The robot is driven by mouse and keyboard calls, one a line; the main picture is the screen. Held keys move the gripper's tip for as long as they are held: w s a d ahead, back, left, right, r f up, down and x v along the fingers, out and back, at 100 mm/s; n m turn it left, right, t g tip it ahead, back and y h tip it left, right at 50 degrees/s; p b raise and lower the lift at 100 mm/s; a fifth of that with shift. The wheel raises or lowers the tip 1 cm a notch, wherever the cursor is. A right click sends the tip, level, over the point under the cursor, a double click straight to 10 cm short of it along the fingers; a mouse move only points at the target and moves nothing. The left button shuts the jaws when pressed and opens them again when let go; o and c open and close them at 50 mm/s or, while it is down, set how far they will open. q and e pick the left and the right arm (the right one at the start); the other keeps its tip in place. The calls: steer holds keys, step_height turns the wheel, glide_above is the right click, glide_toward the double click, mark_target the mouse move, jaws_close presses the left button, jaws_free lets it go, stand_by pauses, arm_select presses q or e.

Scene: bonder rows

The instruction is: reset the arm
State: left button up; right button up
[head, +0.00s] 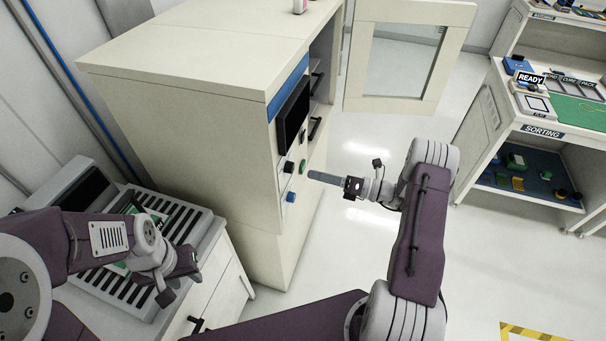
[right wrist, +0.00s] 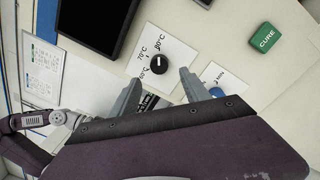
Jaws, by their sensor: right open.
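My right gripper (head: 318,178) is in front of the cream cabinet's control face (head: 262,160), with its fingers pointing at the controls. In the right wrist view the gripper (right wrist: 160,90) is open and empty, its two grey fingers apart. A black knob (right wrist: 159,64) with 70°C and 80°C marks shows just beyond the fingertips; its white mark seems to point up. A green CURE button (right wrist: 264,38) lies to the right. A blue button (right wrist: 217,92) is partly hidden by the right finger. My left gripper (head: 180,266) hangs over the slotted bench unit; its jaws are unclear.
A dark screen (head: 293,113) sits above the controls. The cabinet's windowed door (head: 437,100) stands open at the back. A slotted unit (head: 190,222) stands on a low bench at the left. A sorting station (head: 497,118) is at the right. The floor between is clear.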

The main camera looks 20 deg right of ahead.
steer(key=v, duration=0.2)
steer(key=shift+s+d, duration=0.2)
steer(key=shift+d, duration=0.05)
